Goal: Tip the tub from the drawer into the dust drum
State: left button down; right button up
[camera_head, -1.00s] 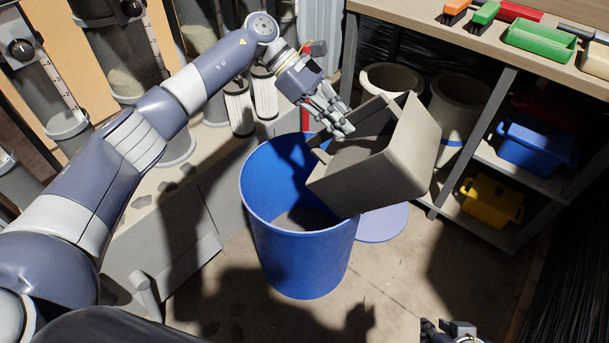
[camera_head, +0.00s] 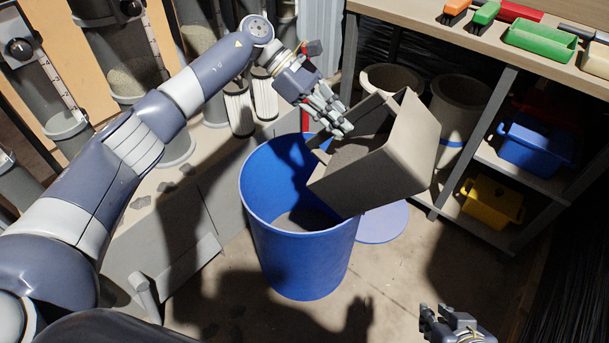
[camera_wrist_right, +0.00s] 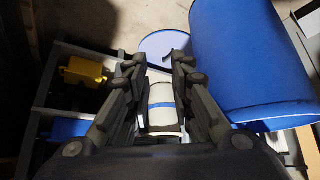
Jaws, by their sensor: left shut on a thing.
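The grey-beige tub (camera_head: 390,165) is tilted over the right rim of the blue dust drum (camera_head: 305,255). Its open side faces left, toward the drum mouth, and grey dust shows inside it. My left gripper (camera_head: 338,128) is shut on the tub at its upper left edge. Grey dust (camera_head: 305,219) also lies inside the drum. My right gripper (camera_head: 455,318) is low at the right of the head view, apart from the drum. In the right wrist view my right gripper (camera_wrist_right: 155,70) has its fingers apart with nothing between them. The drum also shows there (camera_wrist_right: 245,55).
A blue round lid (camera_head: 382,222) lies on the floor right of the drum. The shelf bench (camera_head: 480,50) on the right holds blue (camera_head: 535,148) and yellow (camera_head: 490,203) bins. Two grey cylinders stand behind the tub. Floor in front of the drum is clear.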

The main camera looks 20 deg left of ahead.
pick_arm(q)
jog(key=shift+r, duration=0.2)
